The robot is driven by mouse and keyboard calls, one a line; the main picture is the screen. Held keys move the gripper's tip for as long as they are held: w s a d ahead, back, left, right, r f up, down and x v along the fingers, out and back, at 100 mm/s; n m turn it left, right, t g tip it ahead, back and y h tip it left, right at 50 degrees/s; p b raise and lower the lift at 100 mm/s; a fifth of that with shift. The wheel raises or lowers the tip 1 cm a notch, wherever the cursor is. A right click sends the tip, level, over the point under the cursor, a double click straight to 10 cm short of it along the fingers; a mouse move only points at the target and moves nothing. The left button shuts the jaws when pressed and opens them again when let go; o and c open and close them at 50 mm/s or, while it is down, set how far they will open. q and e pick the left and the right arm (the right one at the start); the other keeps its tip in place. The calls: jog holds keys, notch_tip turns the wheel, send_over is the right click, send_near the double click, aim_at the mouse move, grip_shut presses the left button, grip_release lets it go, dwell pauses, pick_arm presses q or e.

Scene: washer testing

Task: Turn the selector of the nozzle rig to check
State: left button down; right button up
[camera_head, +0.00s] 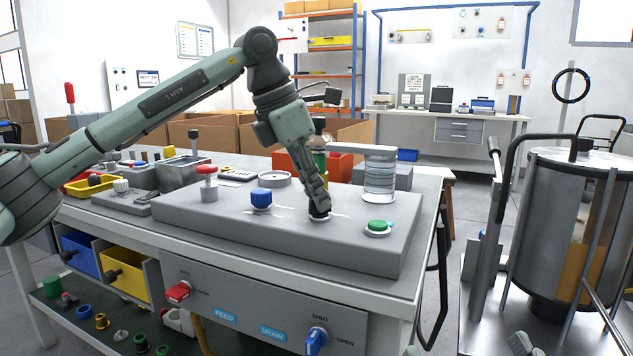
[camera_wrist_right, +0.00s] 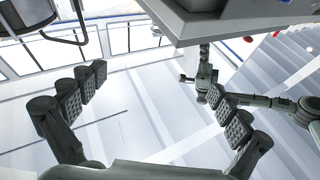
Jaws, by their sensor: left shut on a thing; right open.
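The nozzle rig is a low grey box (camera_head: 190,215) on the workbench. Its black selector (camera_head: 319,216) sits on a pale round base in the top face, between a blue knob (camera_head: 261,197) and a green button (camera_head: 377,226). My left gripper (camera_head: 320,206) points down from above and is shut on the selector, hiding most of it. The selector's markings and pointing direction cannot be made out.
A red-topped knob (camera_head: 207,178) and a clear ringed cylinder (camera_head: 379,175) also stand on the rig. The front panel has a red handle (camera_head: 178,291) and a blue drain valve (camera_head: 316,338). A metal drum (camera_head: 540,210) stands at right, with floor between it and the bench.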

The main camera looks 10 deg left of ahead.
pick_arm(q)
jog(key=shift+m, duration=0.3)
pick_arm(e)
jog(key=shift+w+d+f+g+h, duration=0.1)
jog(key=shift+w+f+g+h, duration=0.2)
jog(key=shift+f, duration=0.35)
jog(key=shift+w+d+f+g+h, duration=0.1)
jog(key=shift+w+f+g, duration=0.1)
jog(key=shift+f+g, duration=0.35)
pick_arm(q)
jog(key=c, duration=1.6)
grip_release()
jog(key=v, duration=1.2)
jog(key=shift+w+a, duration=0.1)
pick_arm(e)
jog(key=shift+s+f, duration=0.1)
